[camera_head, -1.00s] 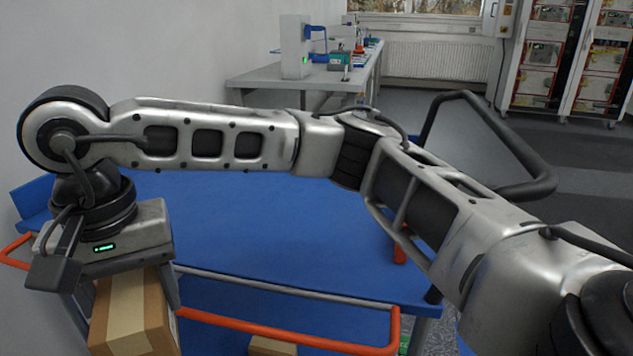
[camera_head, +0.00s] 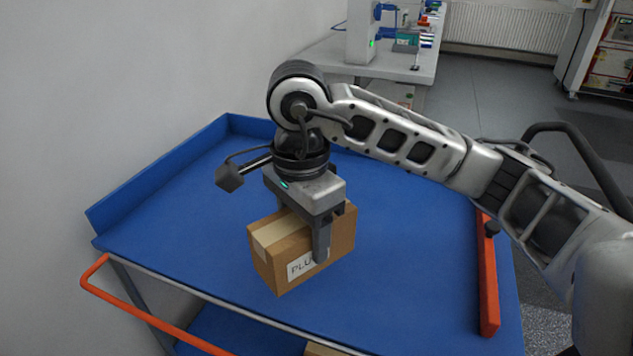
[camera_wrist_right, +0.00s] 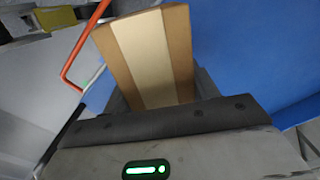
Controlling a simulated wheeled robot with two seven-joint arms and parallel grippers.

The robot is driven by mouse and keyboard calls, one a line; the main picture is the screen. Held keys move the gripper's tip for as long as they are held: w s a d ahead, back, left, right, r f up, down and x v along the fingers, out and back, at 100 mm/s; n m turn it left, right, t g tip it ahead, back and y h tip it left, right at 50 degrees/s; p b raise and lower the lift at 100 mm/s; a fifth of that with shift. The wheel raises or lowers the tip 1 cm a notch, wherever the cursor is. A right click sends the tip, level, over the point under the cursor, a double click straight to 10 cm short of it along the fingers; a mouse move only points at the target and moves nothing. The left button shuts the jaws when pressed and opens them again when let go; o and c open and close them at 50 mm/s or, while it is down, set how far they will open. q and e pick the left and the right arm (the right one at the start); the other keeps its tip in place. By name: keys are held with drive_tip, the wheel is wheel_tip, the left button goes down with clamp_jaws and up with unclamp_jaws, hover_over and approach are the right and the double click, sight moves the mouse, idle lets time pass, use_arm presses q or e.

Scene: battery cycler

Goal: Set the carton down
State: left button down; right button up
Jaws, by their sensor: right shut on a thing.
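The carton (camera_head: 338,236) is a brown cardboard box with pale tape along its top and a white label, partly covered by a finger, reading "PLU". My right gripper (camera_head: 302,240) is shut on it from above, one finger on the labelled side. The carton is over the blue top of the cart (camera_head: 420,270); I cannot tell whether its underside touches it. In the right wrist view the carton (camera_wrist_right: 150,55) fills the space beyond the gripper, with blue surface to its right. My left gripper is not in view.
The cart has a raised blue edge (camera_head: 165,165) at the back left, an orange handle (camera_head: 135,312) at the front left and an orange bar (camera_head: 488,275) on the right. The top is otherwise clear. Another carton (camera_head: 325,349) shows on the lower shelf. A workbench (camera_head: 330,62) stands behind.

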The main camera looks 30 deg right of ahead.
drive_tip(key=d+r+m, duration=0.1)
drive_tip(key=d+m+p, duration=0.1)
drive_tip(key=m, duration=0.1)
drive_tip(key=shift+s+d+r, duration=0.3)
drive_tip(key=shift+s+r, duration=0.05)
drive_tip(key=shift+s, duration=0.05)
drive_tip(key=w+d+f+p, duration=0.1)
drive_tip(key=w+d+f, duration=0.8)
drive_tip(key=shift+w+d+f, duration=0.3)
drive_tip(key=shift+w, duration=0.05)
drive_tip(key=shift+w+d+f+p, duration=0.15)
drive_tip(key=shift+f+p, duration=0.15)
drive_tip(key=shift+f, duration=1.45)
drive_tip(key=shift+f, duration=0.1)
drive_tip(key=o, duration=1.1)
drive_tip(key=shift+o, duration=0.2)
